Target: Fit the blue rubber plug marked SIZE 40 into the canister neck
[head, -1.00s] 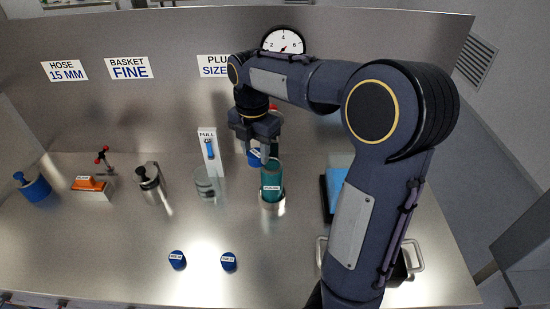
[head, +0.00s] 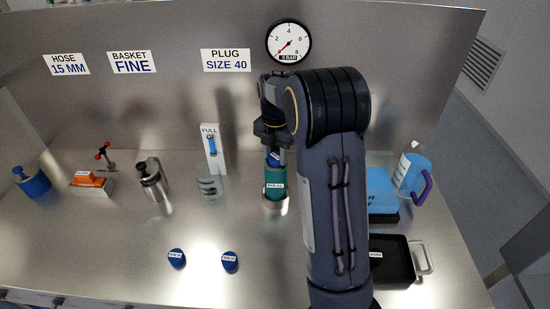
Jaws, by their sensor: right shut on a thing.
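The teal canister (head: 275,183) with a small white label stands upright in a metal holder (head: 275,206) at mid-table. My right gripper (head: 275,157) points down right over the canister's top. It is shut on a blue plug (head: 273,158), which shows between its fingers at the canister's neck. I cannot tell whether the plug touches the neck or hangs just above it, and its marking is not readable. Two more blue plugs (head: 177,257) (head: 230,261) with white labels lie at the front of the table. My left gripper is not in view.
A wall sign reads PLUG SIZE 40 (head: 227,60). A clear beaker (head: 209,184) and a FULL gauge stand (head: 213,150) are left of the canister. A blue block (head: 382,190), a jug (head: 409,175) and a black tray (head: 391,262) are to the right, beyond my arm.

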